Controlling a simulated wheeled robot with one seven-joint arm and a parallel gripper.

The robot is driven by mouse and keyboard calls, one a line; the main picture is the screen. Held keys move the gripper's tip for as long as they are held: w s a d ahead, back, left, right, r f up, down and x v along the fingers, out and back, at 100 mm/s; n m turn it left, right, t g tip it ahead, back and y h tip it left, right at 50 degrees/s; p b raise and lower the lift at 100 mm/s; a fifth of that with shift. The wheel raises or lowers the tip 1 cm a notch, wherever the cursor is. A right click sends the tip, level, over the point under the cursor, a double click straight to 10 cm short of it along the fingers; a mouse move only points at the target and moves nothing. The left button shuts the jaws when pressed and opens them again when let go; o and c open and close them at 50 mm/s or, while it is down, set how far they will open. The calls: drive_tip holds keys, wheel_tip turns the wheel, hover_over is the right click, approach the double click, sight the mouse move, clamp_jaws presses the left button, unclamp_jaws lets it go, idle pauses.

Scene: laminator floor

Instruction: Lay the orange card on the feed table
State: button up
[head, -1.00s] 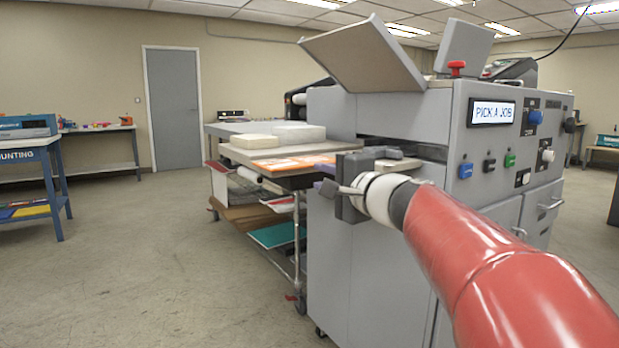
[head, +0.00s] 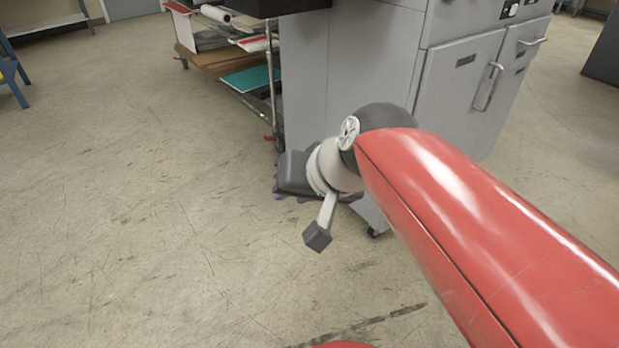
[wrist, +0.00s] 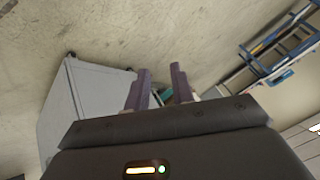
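My gripper (head: 295,196) hangs low over the floor beside the grey machine, pointing down, partly hidden by my own wrist in the head view. In the wrist view its two purple-grey fingers (wrist: 160,72) stand apart with a clear gap and nothing held between them. The orange card is in neither current view. The top of the feed table is out of the head view; only a dark underside or edge (head: 285,8) shows at the top, above and beyond my gripper.
The grey laminator cabinet (head: 345,90) stands close behind my gripper; it also shows in the wrist view (wrist: 85,100). A shelf trolley with a teal board (head: 250,80) stands left of it. A blue stand (wrist: 275,50) is farther off. Floor at left is clear.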

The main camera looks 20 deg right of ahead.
drive_tip(key=s+d+f+n+g+h, duration=0.1)
drive_tip(key=s+d+f+n+h, duration=0.1)
drive_tip(key=s+f, duration=0.4)
drive_tip(key=shift+s+d+n+g+h, duration=0.2)
drive_tip(key=shift+d+n+g+h, duration=0.15)
drive_tip(key=shift+d+h, duration=0.4)
drive_tip(key=shift+d, duration=0.15)
drive_tip(key=shift+r+p, duration=0.35)
